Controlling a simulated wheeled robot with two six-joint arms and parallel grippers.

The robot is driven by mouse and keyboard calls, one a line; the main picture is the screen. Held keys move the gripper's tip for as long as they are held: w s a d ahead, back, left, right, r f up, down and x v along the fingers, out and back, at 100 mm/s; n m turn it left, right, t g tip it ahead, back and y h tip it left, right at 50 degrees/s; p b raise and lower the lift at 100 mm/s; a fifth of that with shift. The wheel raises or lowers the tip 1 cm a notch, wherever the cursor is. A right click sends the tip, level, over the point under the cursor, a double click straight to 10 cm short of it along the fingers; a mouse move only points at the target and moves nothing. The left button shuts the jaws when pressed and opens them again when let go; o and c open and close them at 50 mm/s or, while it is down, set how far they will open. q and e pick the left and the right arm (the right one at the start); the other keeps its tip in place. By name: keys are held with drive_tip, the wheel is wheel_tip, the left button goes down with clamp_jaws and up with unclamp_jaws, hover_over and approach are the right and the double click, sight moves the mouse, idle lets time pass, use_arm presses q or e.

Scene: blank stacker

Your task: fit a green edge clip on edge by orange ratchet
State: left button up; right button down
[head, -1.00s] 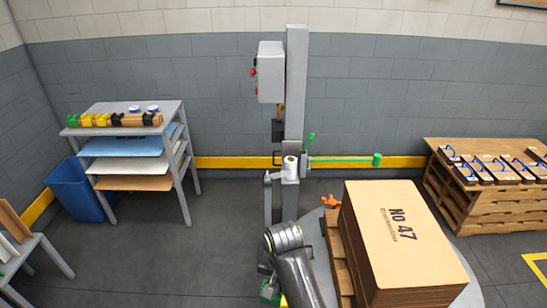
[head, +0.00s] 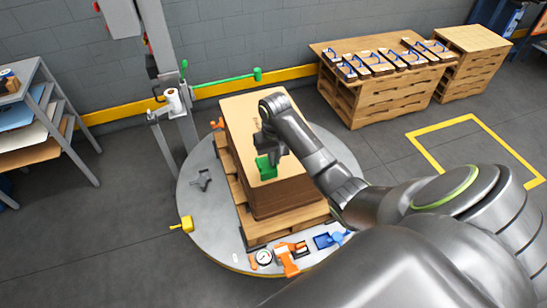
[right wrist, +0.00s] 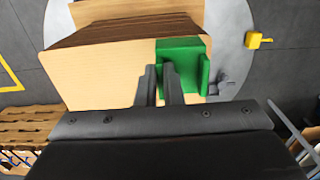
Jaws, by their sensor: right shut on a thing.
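A green edge clip (head: 265,168) shows over the left part of the stack's top in the head view. My right gripper (head: 268,145) is shut on it. In the right wrist view the clip (right wrist: 182,62) is at the fingertips of my right gripper (right wrist: 163,82), over the stack's corner. I cannot tell whether it touches the cardboard stack (head: 240,108). A small orange ratchet (head: 217,124) is low at the stack's far left, beside the pallet. My left gripper is not in view.
The stack sits on a wooden pallet (head: 265,231) on a round grey turntable (head: 195,185). An orange hand tool (head: 288,260), a gauge (head: 263,257) and a blue item (head: 328,240) lie at its front. A post with a green bar (head: 225,79) stands behind.

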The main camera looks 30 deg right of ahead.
sight(275, 171)
drive_tip(key=shift+f+b, duration=1.5)
drive_tip(key=shift+b, duration=0.25)
drive_tip(key=shift+f, duration=1.75)
drive_tip(key=shift+f, duration=0.2)
drive_tip(key=c, duration=1.5)
unclamp_jaws()
drive_tip(key=shift+r, duration=0.1)
